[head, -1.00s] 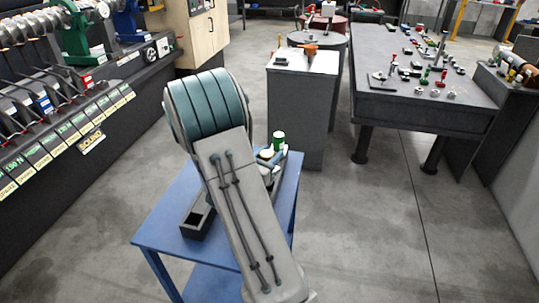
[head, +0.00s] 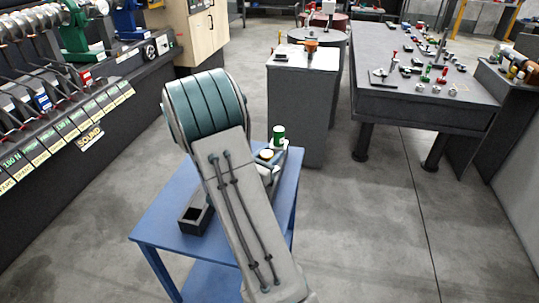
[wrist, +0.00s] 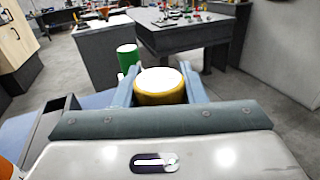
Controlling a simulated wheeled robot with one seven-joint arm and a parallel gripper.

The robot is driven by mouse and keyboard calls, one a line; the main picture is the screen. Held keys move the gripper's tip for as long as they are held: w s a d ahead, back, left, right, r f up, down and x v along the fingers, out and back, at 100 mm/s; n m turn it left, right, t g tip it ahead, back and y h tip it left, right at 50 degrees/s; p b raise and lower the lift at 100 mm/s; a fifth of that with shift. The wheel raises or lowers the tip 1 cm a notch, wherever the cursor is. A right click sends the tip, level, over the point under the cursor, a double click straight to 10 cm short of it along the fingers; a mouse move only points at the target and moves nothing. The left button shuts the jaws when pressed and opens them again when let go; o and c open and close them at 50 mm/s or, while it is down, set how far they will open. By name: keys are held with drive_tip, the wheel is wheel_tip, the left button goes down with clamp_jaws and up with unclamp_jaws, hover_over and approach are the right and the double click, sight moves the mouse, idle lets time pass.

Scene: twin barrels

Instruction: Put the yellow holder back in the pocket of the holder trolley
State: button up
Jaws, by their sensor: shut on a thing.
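The yellow holder (wrist: 163,90) has a pale round top and is between the fingers of my gripper (wrist: 160,84), which is shut on it. In the head view the holder's pale top (head: 267,154) shows just beyond my arm. The holder trolley (head: 160,223) is a blue table with a dark pocket rack (head: 187,229) on it. An open, empty-looking pocket shows at the rack's near left end. My arm hides the rack's middle. I cannot tell whether the yellow holder's lower end is in a pocket or above it.
A green holder (head: 279,138) with a white top stands just beyond the yellow one, close to my gripper. A grey cabinet (head: 299,110) stands behind the trolley. A dark workbench (head: 430,105) with small parts is at right. Floor right of the trolley is clear.

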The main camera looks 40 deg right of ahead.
drive_tip(key=shift+f+b, duration=1.55)
drive_tip(key=shift+f, duration=0.2)
drive_tip(key=o, duration=1.2)
drive_tip(key=shift+o, duration=0.2)
drive_tip(key=shift+r, duration=0.55)
wheel_tip(320, 180, up, 3)
drive_tip(key=shift+f, duration=0.1)
drive_tip(key=s+d+r, duration=0.6)
drive_tip(key=s+r, duration=0.1)
drive_tip(key=s, duration=0.3)
drive_tip(key=shift+d+r, duration=0.1)
